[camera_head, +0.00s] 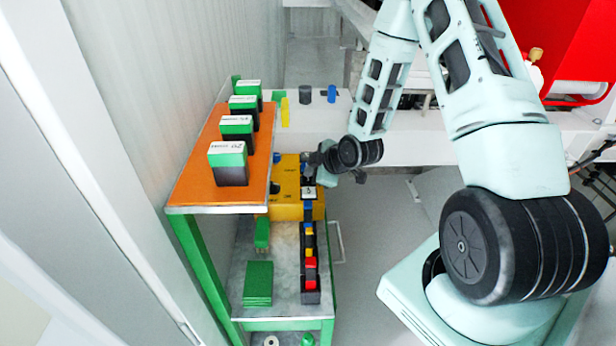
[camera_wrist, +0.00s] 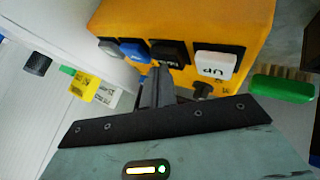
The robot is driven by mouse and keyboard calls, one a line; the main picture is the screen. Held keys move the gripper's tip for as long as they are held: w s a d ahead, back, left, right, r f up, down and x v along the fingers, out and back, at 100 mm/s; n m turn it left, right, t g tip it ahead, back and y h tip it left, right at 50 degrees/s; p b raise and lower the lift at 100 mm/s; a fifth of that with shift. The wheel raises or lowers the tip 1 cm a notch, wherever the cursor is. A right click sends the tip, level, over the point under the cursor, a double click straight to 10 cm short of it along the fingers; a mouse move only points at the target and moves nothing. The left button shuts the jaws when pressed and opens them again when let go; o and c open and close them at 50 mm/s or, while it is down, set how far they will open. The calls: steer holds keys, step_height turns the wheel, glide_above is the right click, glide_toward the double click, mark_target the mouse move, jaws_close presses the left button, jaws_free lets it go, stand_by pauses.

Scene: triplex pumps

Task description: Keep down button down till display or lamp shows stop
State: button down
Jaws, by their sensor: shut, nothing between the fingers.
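A yellow control box (camera_head: 290,204) sits on the bench beside the shelf; it also fills the top of the wrist view (camera_wrist: 190,22). Its face carries a white button marked UP (camera_wrist: 217,64), a black button with white lettering (camera_wrist: 171,53), a blue button (camera_wrist: 133,50) and another black one (camera_wrist: 108,46). The black lettered button beside UP appears to be the down button. My gripper (camera_wrist: 158,72) is shut and empty, its tips at the lower edge of that button. I cannot tell whether it is pressed in. No display or lit lamp on the box is readable.
An orange-topped shelf (camera_head: 196,185) with several green-and-black boxes stands left of the control box. A black tray (camera_head: 310,297) of coloured pieces and a green stack (camera_head: 258,284) lie on the bench in front. A green-handled brush (camera_wrist: 283,89) is right of the box.

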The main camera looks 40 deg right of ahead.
steer(key=shift+r, duration=0.65)
steer(key=shift+r+p, duration=0.1)
steer(key=shift+p, duration=0.2)
steer(key=shift+r+p, duration=1.55)
steer(key=shift+r, duration=0.9)
